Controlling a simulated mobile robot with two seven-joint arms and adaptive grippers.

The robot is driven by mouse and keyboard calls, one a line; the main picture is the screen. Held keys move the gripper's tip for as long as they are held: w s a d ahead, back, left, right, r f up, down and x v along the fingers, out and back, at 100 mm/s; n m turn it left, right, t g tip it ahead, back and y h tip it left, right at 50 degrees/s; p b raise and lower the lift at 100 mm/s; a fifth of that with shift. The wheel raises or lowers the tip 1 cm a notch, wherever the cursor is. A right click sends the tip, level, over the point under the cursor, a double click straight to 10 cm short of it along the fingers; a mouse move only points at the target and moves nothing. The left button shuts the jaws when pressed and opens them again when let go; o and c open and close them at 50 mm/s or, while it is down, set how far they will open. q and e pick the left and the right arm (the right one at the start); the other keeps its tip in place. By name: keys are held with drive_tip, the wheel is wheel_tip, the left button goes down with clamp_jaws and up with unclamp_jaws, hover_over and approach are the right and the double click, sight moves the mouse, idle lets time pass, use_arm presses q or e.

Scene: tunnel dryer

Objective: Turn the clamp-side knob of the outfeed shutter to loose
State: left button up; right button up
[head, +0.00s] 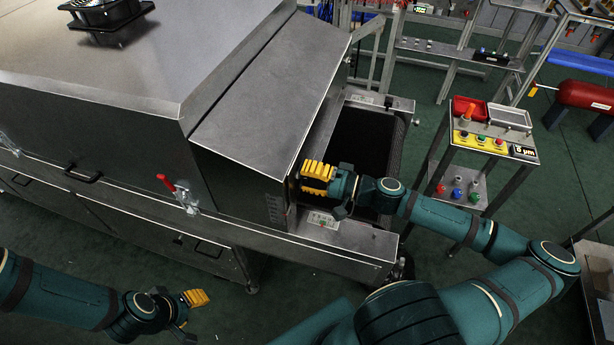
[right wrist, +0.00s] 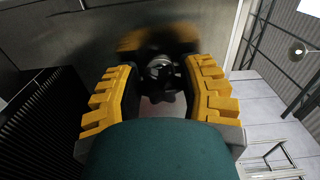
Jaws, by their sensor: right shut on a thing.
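My right gripper (head: 318,178) is at the near side of the dryer's outfeed end, against the edge of the steel hood (head: 265,90). In the right wrist view its yellow fingers (right wrist: 160,95) stand on both sides of a dark knob (right wrist: 162,72) and are shut on it. The knob sits in front of a dark steel face (right wrist: 90,35). In the head view the gripper hides the knob. Its setting cannot be read. My left gripper (head: 195,298) is low at the left, away from the dryer. Its fingers overlap in the view, so their opening cannot be told.
A dark conveyor belt (head: 362,140) runs out from under the hood. A red-handled toggle clamp (head: 180,194) is on the dryer's near side. A control stand (head: 482,140) with coloured buttons is at the right. Green floor (head: 300,285) is clear in front.

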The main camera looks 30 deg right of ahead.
drive_tip(key=shift+f+n+b, duration=0.1)
drive_tip(key=shift+n+b, duration=0.2)
drive_tip(key=shift+n, duration=0.8)
drive_tip(key=o, duration=1.2)
drive_tip(key=v, duration=1.2)
